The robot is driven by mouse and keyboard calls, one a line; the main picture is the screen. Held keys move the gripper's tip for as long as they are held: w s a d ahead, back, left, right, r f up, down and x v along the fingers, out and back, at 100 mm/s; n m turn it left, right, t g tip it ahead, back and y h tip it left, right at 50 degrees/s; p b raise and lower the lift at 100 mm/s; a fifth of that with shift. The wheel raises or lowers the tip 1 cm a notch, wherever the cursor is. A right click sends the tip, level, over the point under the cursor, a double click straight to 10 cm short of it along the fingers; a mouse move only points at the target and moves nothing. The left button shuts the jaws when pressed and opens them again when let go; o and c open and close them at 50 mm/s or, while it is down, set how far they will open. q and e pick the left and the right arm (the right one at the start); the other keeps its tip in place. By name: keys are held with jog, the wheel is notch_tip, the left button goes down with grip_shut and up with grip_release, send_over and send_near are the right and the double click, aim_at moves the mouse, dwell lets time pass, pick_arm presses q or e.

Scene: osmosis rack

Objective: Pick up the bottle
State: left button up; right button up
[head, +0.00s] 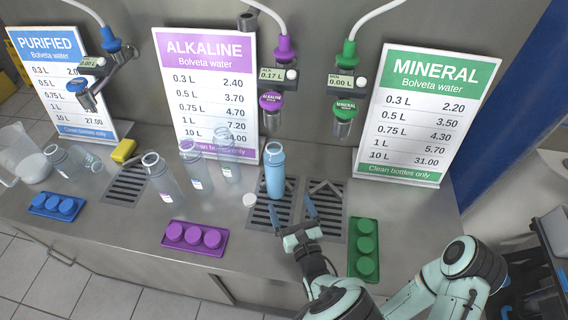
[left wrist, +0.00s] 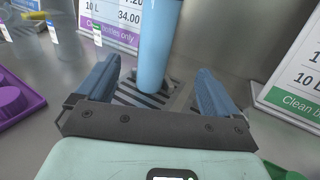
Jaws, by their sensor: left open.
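A light blue bottle (head: 275,178) stands upright on the drip grate (head: 262,216) below the purple alkaline tap (head: 271,103). It also shows in the left wrist view (left wrist: 158,45), where its top is cut off. My left gripper (head: 293,212) is open and empty on the near side of the bottle, its blue fingers pointing toward it. In the left wrist view the bottle's lower part stands beyond the gripper (left wrist: 156,92), lined up with the gap between the fingers. My right gripper is not in view.
Purple (head: 194,238), green (head: 363,250) and blue (head: 56,206) cap trays lie on the counter. The mineral sign (head: 420,115) stands behind at right.

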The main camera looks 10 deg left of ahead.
aim_at(279, 180)
pick_arm(q)
jog(key=p+x, duration=0.1)
jog(key=x, duration=0.7)
jog(key=shift+a+r, duration=0.1)
jog(key=shift+a, duration=0.1)
jog(key=p+x, duration=0.1)
jog(key=x, duration=0.4)
jog(key=shift+a, duration=0.2)
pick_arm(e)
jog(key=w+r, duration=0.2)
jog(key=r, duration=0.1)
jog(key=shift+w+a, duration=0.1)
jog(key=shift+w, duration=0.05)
pick_arm(q)
jog(key=shift+s, duration=0.1)
jog(key=c, duration=1.5)
jog(key=shift+c, duration=0.5)
jog(key=shift+r, duration=0.1)
